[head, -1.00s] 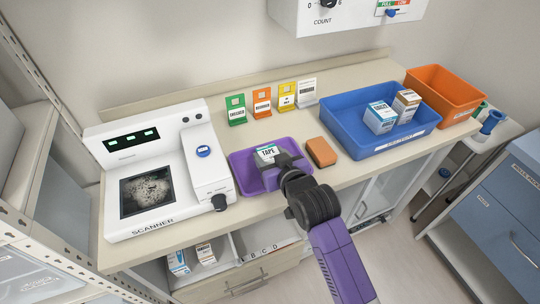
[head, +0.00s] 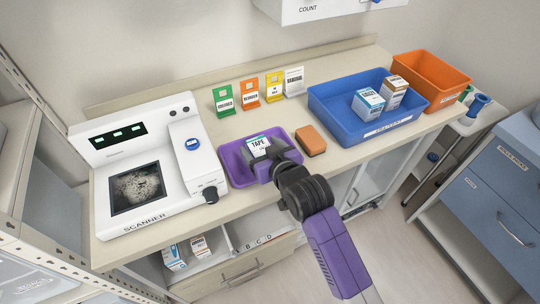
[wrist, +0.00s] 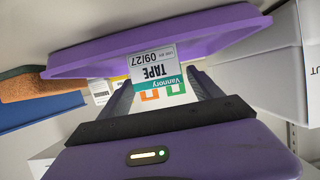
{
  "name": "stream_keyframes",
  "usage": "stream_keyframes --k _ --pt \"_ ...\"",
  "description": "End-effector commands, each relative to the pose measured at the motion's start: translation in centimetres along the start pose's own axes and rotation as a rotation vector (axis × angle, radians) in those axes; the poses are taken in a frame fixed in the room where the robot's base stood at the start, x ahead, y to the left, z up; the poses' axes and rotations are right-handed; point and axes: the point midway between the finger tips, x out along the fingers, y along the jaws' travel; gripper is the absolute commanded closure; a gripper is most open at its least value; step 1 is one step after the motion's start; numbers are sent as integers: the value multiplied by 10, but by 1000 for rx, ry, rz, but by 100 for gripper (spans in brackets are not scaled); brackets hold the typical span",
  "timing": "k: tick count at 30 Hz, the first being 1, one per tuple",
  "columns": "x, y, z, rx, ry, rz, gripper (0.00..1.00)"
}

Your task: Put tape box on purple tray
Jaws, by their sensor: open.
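The tape box (head: 258,143), white with a teal band and "TAPE" on its label, is at the purple tray (head: 232,163) on the counter. It appears to stand inside the tray, but its base is hidden. My gripper (head: 277,158) reaches in from the front right, at the box. In the wrist view the box (wrist: 157,66) shows its label between my two dark, spread fingers (wrist: 160,90). The fingers are open, one on either side; I cannot tell whether either touches the box. The tray (wrist: 225,35) lies behind the box there.
A scanner (head: 180,165) stands close left of the tray. An orange-brown block (head: 312,140) lies to its right. A blue bin (head: 335,125) holds two boxes, with an orange bin (head: 430,80) beyond. Several coloured label stands (head: 250,93) line the back.

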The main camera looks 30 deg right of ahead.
Motion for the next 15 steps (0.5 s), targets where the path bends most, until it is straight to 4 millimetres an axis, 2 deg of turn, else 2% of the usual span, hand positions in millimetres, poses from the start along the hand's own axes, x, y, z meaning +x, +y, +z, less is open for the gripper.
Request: stream_keyframes --k 9,15 --pt "-62 0 2 0 0 0 26" --pt "-95 0 2 -1 -1 1 26"
